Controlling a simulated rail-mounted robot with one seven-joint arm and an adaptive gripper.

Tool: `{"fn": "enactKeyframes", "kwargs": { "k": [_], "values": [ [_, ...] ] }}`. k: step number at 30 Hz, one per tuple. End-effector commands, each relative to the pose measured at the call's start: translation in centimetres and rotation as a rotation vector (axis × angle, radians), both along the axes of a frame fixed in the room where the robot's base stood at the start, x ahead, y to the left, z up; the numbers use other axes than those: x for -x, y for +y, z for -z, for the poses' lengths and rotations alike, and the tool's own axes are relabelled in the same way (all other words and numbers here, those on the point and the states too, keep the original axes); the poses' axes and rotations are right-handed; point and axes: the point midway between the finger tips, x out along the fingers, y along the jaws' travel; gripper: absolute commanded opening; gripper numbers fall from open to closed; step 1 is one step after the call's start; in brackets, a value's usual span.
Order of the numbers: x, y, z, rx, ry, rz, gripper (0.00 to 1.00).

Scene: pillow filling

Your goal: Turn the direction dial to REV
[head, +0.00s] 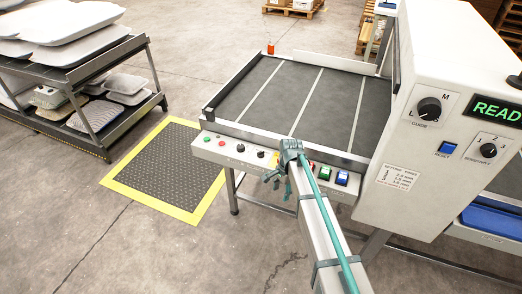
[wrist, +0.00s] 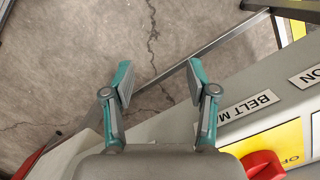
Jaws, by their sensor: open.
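The direction dial cannot be told for sure: two small black knobs, one further left (head: 240,147) and one further right (head: 261,154), sit on the machine's front control panel (head: 226,153), with labels too small to read. My gripper (head: 278,182) hangs in front of the panel, just right of and below these knobs. In the wrist view my gripper (wrist: 160,82) is open and empty, its fingers spread over the floor beside the panel edge. Neither dial shows clearly in the wrist view.
A red rotary switch (wrist: 262,165) on a yellow plate lies close to my right finger, by a "BELT M" label (wrist: 250,108). Green (head: 323,172) and blue (head: 342,178) buttons sit right of my arm. The large white housing (head: 430,120) stands at right. Floor in front is open.

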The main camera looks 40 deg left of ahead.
Motion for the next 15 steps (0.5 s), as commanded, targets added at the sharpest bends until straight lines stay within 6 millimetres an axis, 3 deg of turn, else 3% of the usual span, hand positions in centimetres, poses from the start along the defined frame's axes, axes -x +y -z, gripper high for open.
{"fn": "enactKeyframes", "kwargs": {
  "k": [1, 4, 5, 6, 9, 15],
  "values": [
    [0.2, 3.2, -2.1, -0.012, -0.01, 0.002, 0.58],
    [1.4, 8.1, -5.9, -0.033, -0.024, 0.019, 0.58],
    [0.7, 9.2, -6.7, -0.032, -0.032, 0.028, 0.58],
    [-0.9, 10.2, -7.8, -0.023, -0.046, 0.038, 0.58],
    [-3.4, 12.6, -10.9, -0.006, -0.078, 0.056, 0.58],
    [-6.6, 15.8, -16.2, 0.015, -0.127, 0.086, 0.58]
  ]
}}
